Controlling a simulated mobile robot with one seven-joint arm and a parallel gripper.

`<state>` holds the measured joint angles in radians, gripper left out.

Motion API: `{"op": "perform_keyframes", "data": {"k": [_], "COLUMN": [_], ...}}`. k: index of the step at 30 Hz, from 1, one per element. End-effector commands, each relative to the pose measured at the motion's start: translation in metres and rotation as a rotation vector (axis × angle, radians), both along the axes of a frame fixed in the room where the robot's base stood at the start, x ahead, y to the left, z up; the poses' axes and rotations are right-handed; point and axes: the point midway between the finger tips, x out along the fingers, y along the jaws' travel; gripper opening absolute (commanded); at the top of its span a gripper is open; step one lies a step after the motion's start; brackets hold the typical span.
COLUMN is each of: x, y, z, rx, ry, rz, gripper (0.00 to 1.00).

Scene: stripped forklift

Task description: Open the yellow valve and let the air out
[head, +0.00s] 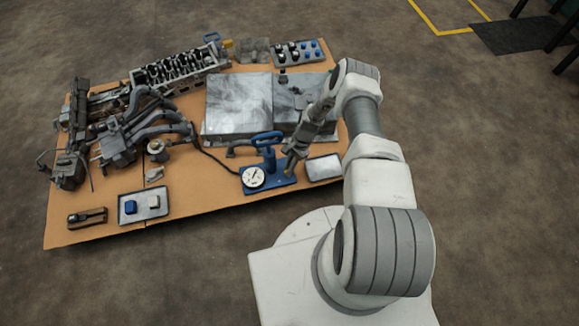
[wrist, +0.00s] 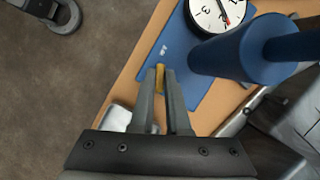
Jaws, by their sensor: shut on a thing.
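The yellow valve (wrist: 160,83) shows as a small yellow strip between my gripper's fingers in the wrist view. My gripper (wrist: 163,72) is shut on it, and the fingers hide most of it. In the head view, my gripper (head: 289,168) points down beside the blue pump (head: 269,158), and I cannot make out the valve there. The pump stands on a blue base plate (head: 283,186) with a round white gauge (head: 253,177) at its front left. The blue cylinder (wrist: 230,52) and the gauge (wrist: 220,12) also show in the wrist view.
A small metal tray (head: 323,168) lies just right of the base plate. Cardboard (head: 215,190) left of the gauge is bare.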

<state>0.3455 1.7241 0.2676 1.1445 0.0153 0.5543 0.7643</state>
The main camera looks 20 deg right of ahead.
Motion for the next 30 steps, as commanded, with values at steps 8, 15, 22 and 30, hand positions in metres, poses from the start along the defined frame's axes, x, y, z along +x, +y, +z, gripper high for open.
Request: {"op": "perform_keyframes", "data": {"k": [8,15,22,30], "x": [0.0017,0.0024,0.002,0.002], "y": [0.0006,0.0008,0.001,0.0008], "z": [0.0,0.0002,0.0001,0.0001], "rx": [-0.002,-0.001,-0.001,-0.002], "ry": [-0.001,-0.001,-0.001,-0.001], "rz": [0.201,0.307,0.347,0.351], "gripper": [0.0,0.0,0.0,0.0]}}
